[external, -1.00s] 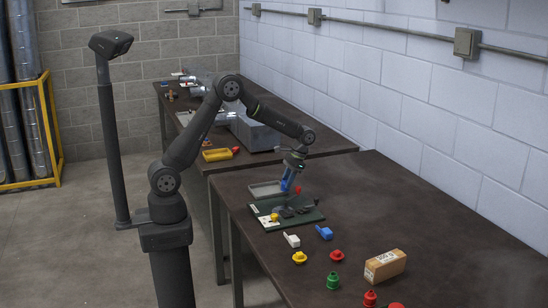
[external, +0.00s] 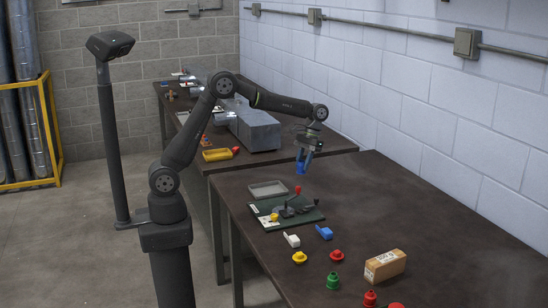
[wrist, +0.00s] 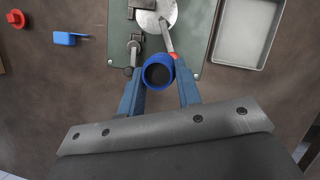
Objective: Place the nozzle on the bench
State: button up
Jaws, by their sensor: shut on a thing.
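A blue, round, hollow nozzle (external: 299,168) is held at the fingertips of my gripper (external: 303,158). In the wrist view the nozzle (wrist: 158,72) sits between the two blue fingers, with its dark opening facing the camera. My gripper (wrist: 160,82) is shut on it. The nozzle hangs in the air above the near bench (external: 420,230), over or close to the green fixture board (external: 262,208). In the wrist view it hides part of the board's lower edge and lies beside the red lever knob.
The board carries a clamp and a lever with a red knob (external: 298,189). A grey tray (external: 268,183) lies behind it. White (external: 292,240) and blue (external: 324,232) parts, coloured caps and a cardboard box (external: 385,265) lie nearer the camera. The bench's right side is mostly bare.

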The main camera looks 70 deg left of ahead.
jog(key=s+d+n+t+h, duration=0.1)
jog(key=s+d+n+t, duration=0.15)
jog(key=d+n, duration=1.25)
jog(key=s+d+n+t+h, duration=0.15)
jog(key=d+n+t, duration=0.25)
jog(key=d, duration=2.1)
jog(key=f, duration=0.4)
jog(key=shift+s, duration=0.35)
jog(key=w+a+f, duration=0.1)
jog(key=w+f, duration=0.1)
jog(key=w, duration=0.1)
jog(key=w+a+f, duration=0.2)
jog(key=w, duration=0.2)
jog(key=w+a+f, duration=0.1)
jog(key=w+f, duration=0.2)
jog(key=shift+w+a, duration=0.2)
jog(key=shift+a, duration=0.15)
notch_tip(320, 180, down, 3)
jog(key=shift+w+f, duration=0.1)
jog(key=shift+w, duration=0.05)
jog(key=shift+f, duration=0.25)
